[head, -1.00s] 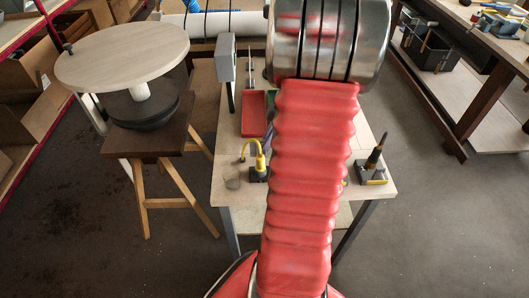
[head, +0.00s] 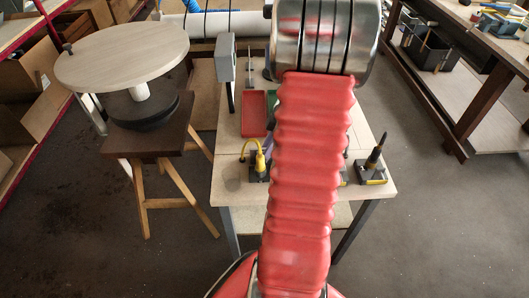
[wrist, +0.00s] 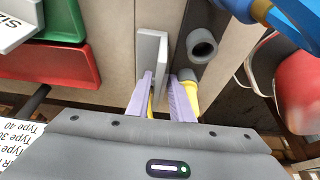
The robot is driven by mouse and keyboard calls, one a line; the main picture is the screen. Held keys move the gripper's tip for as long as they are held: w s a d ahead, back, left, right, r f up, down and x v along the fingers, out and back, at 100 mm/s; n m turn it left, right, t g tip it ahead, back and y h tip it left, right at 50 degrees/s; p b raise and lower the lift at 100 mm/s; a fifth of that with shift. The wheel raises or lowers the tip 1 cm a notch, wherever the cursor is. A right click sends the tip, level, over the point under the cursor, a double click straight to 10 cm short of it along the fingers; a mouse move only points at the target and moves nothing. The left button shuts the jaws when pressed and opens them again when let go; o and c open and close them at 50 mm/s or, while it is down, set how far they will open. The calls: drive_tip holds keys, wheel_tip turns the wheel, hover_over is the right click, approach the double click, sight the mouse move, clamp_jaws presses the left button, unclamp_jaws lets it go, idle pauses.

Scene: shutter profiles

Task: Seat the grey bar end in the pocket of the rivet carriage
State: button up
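In the wrist view my gripper (wrist: 162,92) has two pale purple fingers, spread apart with a gap between them and nothing clearly held. A light grey upright bar or plate (wrist: 151,50) stands just ahead of the left fingertip; I cannot tell whether they touch. A dark grey block with a round hollow socket (wrist: 203,46) lies ahead of and right of the right finger. It may be part of the rivet carriage, but I cannot make out a pocket. A yellow part (wrist: 192,84) sits beside the right finger. In the head view my arm hides the gripper and the bar.
A red bin (wrist: 62,66) and a green bin (wrist: 68,18) lie left in the wrist view. A blue part (wrist: 270,12) is at upper right. On the bench (head: 240,198) stand a yellow hooked fixture (head: 260,160), a dark cone on a block (head: 372,163) and a grey post box (head: 226,60).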

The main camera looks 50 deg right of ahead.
drive_tip(key=shift+r, duration=0.1)
drive_tip(key=v, duration=1.2)
idle(0.6)
drive_tip(key=w+a+r+m+h, duration=0.1)
drive_tip(key=w+a+r+m, duration=0.15)
drive_tip(key=a, duration=0.65)
drive_tip(key=w+a+r+m+h, duration=0.1)
drive_tip(key=w+a+r, duration=0.25)
drive_tip(key=a, duration=0.55)
drive_tip(key=s+a+r+m+t, duration=0.1)
drive_tip(key=s+a+r+m, duration=0.1)
drive_tip(key=a, duration=0.7)
drive_tip(key=s+a+r+m+t, duration=0.1)
drive_tip(key=s+a+r+m, duration=0.1)
drive_tip(key=a, duration=0.8)
drive_tip(key=shift+s+r+m+h, duration=0.3)
drive_tip(key=shift+s+m+h, duration=0.1)
drive_tip(key=shift+s, duration=0.45)
